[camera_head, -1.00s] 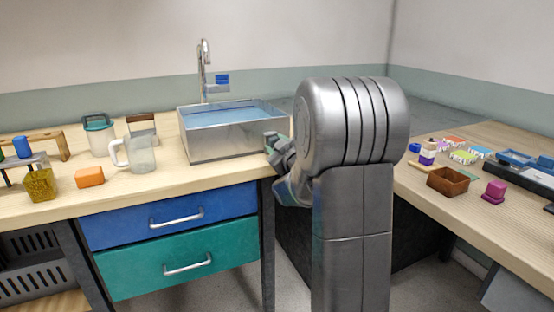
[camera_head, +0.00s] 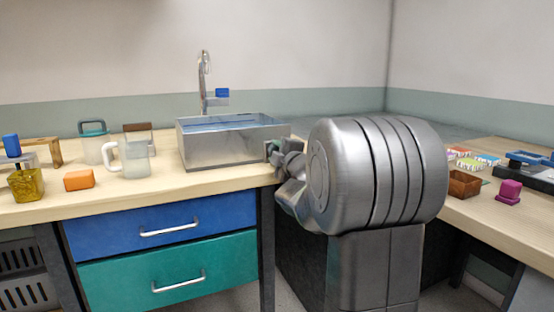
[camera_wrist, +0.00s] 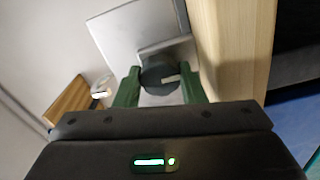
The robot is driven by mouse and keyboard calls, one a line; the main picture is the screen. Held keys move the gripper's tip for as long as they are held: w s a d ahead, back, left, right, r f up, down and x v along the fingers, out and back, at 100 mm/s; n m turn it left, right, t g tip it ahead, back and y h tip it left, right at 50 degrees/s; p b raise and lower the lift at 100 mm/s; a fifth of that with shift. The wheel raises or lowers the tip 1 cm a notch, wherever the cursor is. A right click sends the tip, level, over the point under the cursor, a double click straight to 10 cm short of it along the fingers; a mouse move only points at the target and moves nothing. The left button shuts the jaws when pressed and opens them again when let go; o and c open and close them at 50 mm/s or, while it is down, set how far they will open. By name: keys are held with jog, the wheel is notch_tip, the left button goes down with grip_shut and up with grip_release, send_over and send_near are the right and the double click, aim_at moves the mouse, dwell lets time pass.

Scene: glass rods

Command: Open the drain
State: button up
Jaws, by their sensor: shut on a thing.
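The metal sink (camera_head: 225,151) stands on the wooden counter, with water visible inside. In the wrist view, a dark round knob (camera_wrist: 152,78) with a pale mark sits on the sink's grey side (camera_wrist: 125,30). My gripper (camera_wrist: 160,76) has its green fingers on either side of this knob and is shut on it. In the head view, my gripper (camera_head: 272,149) is at the right end of the sink, and my arm hides the knob. The drain opening itself is not visible.
A tap (camera_head: 205,80) with a blue handle rises behind the sink. A clear pitcher (camera_head: 136,159), an orange block (camera_head: 79,180) and a yellow cup (camera_head: 27,186) stand to the left. Blue and teal drawers lie below the counter. A brown box (camera_head: 464,184) sits on the right table.

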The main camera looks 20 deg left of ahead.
dwell(0.4)
jog(key=o, duration=1)
